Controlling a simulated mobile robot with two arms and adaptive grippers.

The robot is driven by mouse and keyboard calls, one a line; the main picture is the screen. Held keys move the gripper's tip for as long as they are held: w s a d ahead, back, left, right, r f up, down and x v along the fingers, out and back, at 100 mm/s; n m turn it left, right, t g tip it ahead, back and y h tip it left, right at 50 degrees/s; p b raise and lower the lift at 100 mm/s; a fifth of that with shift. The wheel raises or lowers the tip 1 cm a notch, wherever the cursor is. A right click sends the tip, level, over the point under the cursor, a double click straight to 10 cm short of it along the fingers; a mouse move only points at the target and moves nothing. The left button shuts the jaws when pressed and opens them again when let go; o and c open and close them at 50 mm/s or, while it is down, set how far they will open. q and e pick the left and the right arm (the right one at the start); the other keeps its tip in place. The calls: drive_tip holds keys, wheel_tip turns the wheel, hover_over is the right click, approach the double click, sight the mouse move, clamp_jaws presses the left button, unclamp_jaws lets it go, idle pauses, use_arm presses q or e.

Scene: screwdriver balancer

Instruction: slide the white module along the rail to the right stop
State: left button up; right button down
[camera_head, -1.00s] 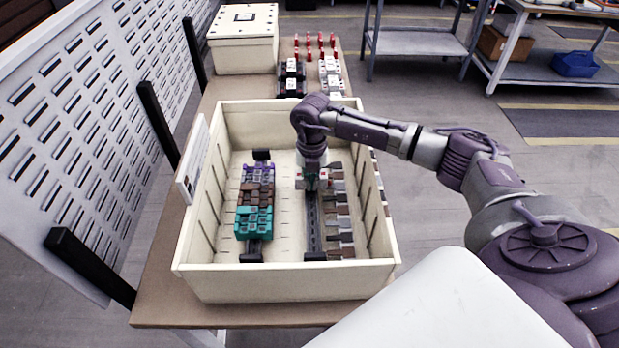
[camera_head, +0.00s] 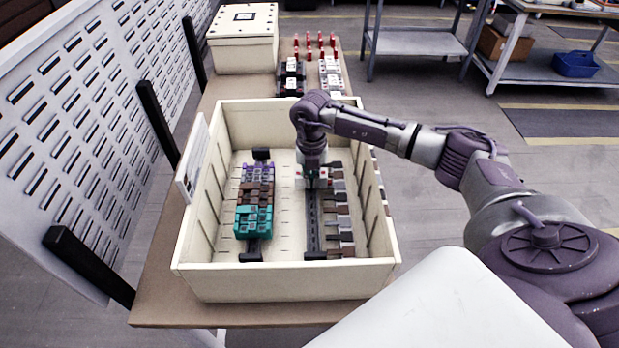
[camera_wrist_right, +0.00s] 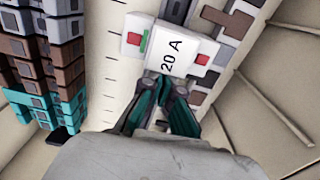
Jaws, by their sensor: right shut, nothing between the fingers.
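The white module (camera_wrist_right: 170,52), marked "20 A" with red squares and a green strip, sits on the dark rail (camera_head: 312,228) inside the cream box. In the head view it is mostly hidden beneath my right gripper (camera_head: 312,182). In the wrist view my right gripper (camera_wrist_right: 165,88) is shut and empty, with its teal-sided fingertips at the module's near edge. Whether they touch it is hard to tell. A black stop (camera_head: 315,256) sits at the rail's near end; the far end is hidden by my arm. My left gripper is out of view.
The cream box (camera_head: 285,283) surrounds the rail with high walls. A second rail to the left carries purple, brown and teal modules (camera_head: 253,220). Grey and brown pieces (camera_head: 344,228) line the rail's right side. Beyond the box stand a lidded box (camera_head: 243,42) and red parts (camera_head: 315,42).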

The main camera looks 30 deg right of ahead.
drive_tip(key=shift+w+d+b, duration=0.45)
drive_tip(key=shift+w+b, duration=0.05)
drive_tip(key=shift+w, duration=0.2)
drive_tip(key=shift+w+d+b, duration=0.4)
drive_tip(key=shift+w+b, duration=0.15)
drive_tip(key=shift+w, duration=0.2)
drive_tip(key=shift+w+d+b, duration=0.45)
drive_tip(key=shift+w+b, duration=0.05)
drive_tip(key=shift+w, duration=0.2)
drive_tip(key=shift+r, duration=0.1)
drive_tip(key=shift+w+d+b, duration=0.3)
drive_tip(key=shift+w+d, duration=0.1)
drive_tip(key=shift+w, duration=0.2)
drive_tip(key=shift+w+d+b, duration=0.25)
drive_tip(key=shift+w+d, duration=0.1)
drive_tip(key=shift+w, duration=0.25)
idle(2.7)
drive_tip(key=shift+s+a+p, duration=0.2)
drive_tip(key=shift+s+p, duration=0.15)
drive_tip(key=shift+p, duration=0.1)
idle(0.8)
drive_tip(key=shift+r+p, duration=0.8)
drive_tip(key=shift+r, duration=0.15)
